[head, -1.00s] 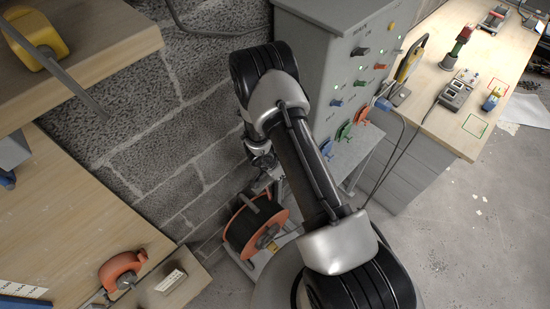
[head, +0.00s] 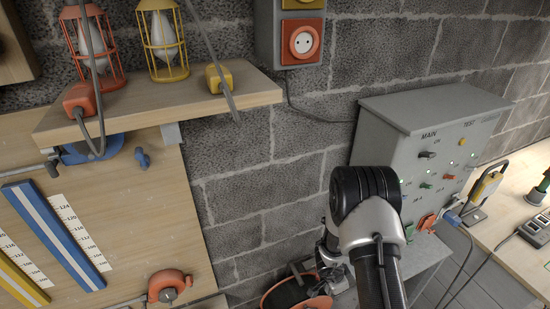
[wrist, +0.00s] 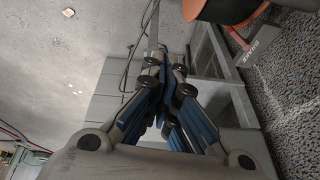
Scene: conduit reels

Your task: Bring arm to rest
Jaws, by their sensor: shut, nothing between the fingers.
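My arm (head: 372,235) rises from the bottom of the head view, with its black and silver elbow in front of the block wall, left of the grey test cabinet (head: 430,115). Its far end hangs down behind the elbow, and the fingers are not clear there. In the wrist view my gripper (wrist: 166,90) shows its blue-padded fingers close together, shut and empty. No object is held between them.
An orange-rimmed reel (head: 298,290) is low beside the arm; part of it shows in the wrist view (wrist: 228,10). A wooden shelf (head: 190,108) with caged lamps juts out at upper left. A workbench (head: 515,235) stands right of the cabinet.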

